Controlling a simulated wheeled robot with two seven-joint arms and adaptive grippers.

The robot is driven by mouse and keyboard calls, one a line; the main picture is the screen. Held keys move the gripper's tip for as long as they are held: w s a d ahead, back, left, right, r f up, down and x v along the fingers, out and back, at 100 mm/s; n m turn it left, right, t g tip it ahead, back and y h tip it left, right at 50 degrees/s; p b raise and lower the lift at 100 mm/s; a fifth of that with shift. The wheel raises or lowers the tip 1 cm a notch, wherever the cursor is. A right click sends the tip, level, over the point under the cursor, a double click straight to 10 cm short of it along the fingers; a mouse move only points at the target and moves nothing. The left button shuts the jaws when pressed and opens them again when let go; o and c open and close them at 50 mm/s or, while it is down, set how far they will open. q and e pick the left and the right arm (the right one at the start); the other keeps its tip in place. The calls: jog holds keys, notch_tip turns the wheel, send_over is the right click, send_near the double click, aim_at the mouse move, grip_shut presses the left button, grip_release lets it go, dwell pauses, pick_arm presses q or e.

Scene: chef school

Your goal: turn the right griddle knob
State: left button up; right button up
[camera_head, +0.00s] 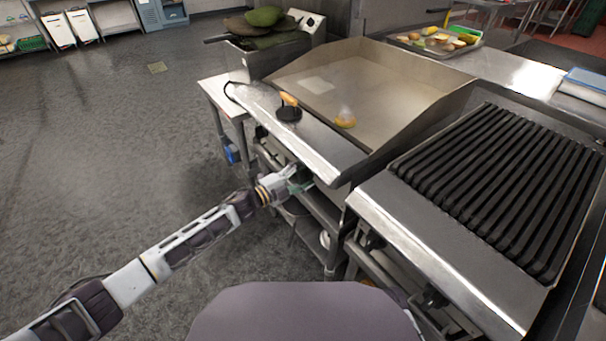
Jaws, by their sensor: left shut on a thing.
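The flat griddle (365,85) stands at the upper middle, with a steel front ledge (310,135). My left arm reaches in from the lower left. My left gripper (300,182) is at the griddle's front panel, below the right part of the ledge. It is shut on the right griddle knob, which the fingers and the ledge's shadow mostly hide. A dark left knob (260,132) shows faintly farther along the panel. My right gripper is not in view.
A round black press with a wooden handle (289,108) rests on the ledge. A ribbed black grill (505,180) stands at the right. A tray of food (435,42) is behind. The floor at left is clear.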

pick_arm(q)
jog(key=m, duration=0.4)
jog(key=shift+f+b, duration=0.15)
jog(key=shift+b, duration=0.15)
jog(key=o, duration=1)
jog(key=shift+o, duration=0.2)
jog(key=v, duration=1.2)
dwell(0.6)
